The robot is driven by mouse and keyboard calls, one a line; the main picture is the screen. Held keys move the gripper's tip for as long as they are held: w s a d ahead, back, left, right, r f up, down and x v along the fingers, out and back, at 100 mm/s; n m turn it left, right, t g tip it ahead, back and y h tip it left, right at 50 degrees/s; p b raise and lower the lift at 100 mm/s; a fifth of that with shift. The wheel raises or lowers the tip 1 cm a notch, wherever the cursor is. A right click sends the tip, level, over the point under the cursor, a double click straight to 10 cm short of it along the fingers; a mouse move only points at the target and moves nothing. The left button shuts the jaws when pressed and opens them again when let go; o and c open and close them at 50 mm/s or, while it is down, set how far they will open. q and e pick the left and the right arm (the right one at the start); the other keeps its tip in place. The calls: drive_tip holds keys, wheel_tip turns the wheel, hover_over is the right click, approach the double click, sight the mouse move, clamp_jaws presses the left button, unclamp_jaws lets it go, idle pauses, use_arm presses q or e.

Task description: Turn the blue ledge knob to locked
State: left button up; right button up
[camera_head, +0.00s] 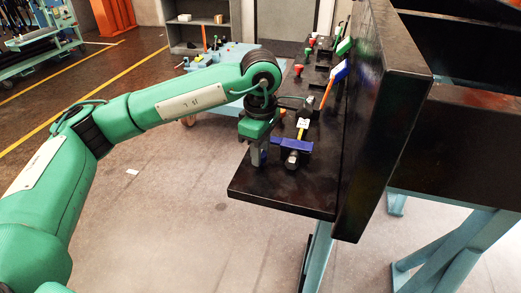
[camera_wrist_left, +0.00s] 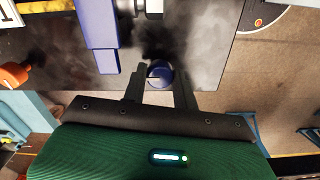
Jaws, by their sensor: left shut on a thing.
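The blue ledge knob (camera_wrist_left: 160,74) shows in the left wrist view as a round blue cap near the edge of the black ledge (camera_head: 300,198). A small pale mark shows on its left side. My left gripper (camera_wrist_left: 159,84) has one finger on each side of the knob and is shut on it. In the head view my left gripper (camera_head: 259,155) points down at the ledge's left edge, and the knob is hidden there. Any lettering by the knob is too small to read. My right gripper is not in view.
A blue clamp (camera_head: 294,144) with a dark cylindrical fitting stands on the ledge close to the right of my gripper. Red-capped knobs (camera_head: 298,70), hoses and fittings stand farther back. A tall black panel (camera_head: 390,120) bounds the ledge's right side.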

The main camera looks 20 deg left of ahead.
use_arm(q)
drive_tip(key=o, duration=1)
drive_tip(key=shift+r, duration=0.1)
drive_tip(key=shift+r, duration=0.3)
wheel_tip(320, 180, up, 13)
drive_tip(key=shift+r+b, duration=0.1)
drive_tip(key=shift+b, duration=0.55)
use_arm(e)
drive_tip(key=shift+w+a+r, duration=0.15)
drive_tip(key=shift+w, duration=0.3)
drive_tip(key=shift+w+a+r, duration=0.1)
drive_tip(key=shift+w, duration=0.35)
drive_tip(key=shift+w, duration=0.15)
